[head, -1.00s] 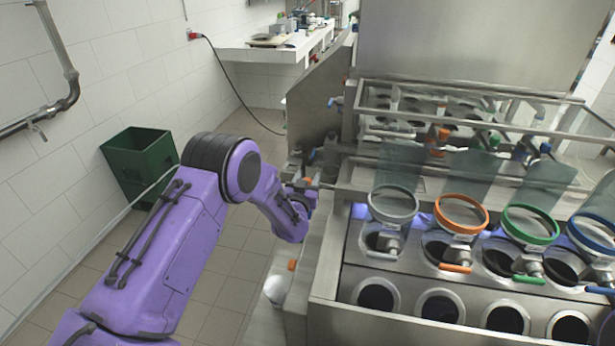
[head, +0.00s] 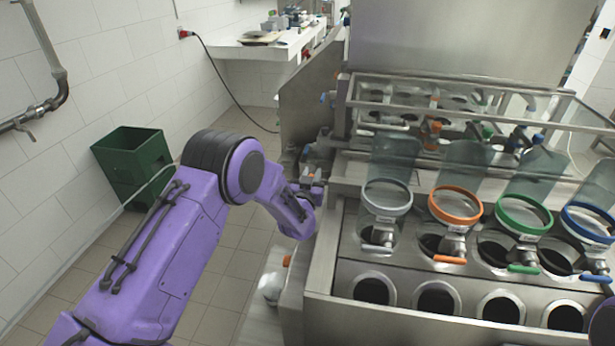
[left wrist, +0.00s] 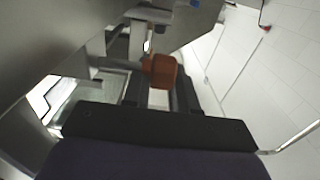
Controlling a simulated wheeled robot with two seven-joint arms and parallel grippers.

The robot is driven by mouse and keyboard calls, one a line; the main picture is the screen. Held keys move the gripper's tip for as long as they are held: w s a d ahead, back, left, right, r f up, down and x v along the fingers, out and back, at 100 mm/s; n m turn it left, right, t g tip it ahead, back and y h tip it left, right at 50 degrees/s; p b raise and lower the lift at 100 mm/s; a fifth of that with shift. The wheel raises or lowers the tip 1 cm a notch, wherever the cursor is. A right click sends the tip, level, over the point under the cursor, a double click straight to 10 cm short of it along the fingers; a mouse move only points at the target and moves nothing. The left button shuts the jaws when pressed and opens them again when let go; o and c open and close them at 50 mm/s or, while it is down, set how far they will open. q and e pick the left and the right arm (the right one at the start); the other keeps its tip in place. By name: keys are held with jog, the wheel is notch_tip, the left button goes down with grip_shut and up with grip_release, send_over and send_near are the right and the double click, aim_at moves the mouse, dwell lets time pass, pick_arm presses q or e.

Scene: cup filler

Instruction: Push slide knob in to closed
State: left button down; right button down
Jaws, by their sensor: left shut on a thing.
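The slide knob (left wrist: 160,70) is an orange-brown block in the left wrist view, on a metal rod at the side of the steel filler. My left gripper (left wrist: 158,93) is shut on it, with a dark finger on each side of the knob. In the head view my left gripper (head: 311,180) is at the left side of the filler, close against the steel body. The knob is too small and covered to make out clearly there. My right gripper is not in view.
The steel cup filler (head: 330,250) fills the right side, with several round holes and coloured rings. A small orange part (head: 287,261) sits lower on its left side. A green bin (head: 135,165) stands by the tiled wall.

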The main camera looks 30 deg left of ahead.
pick_arm(q)
jog(key=c, duration=1)
grip_release()
jog(key=shift+a, duration=0.15)
jog(key=shift+s, duration=0.1)
jog(key=b+v, duration=0.3)
jog(key=v, duration=0.7)
jog(key=shift+s, duration=0.2)
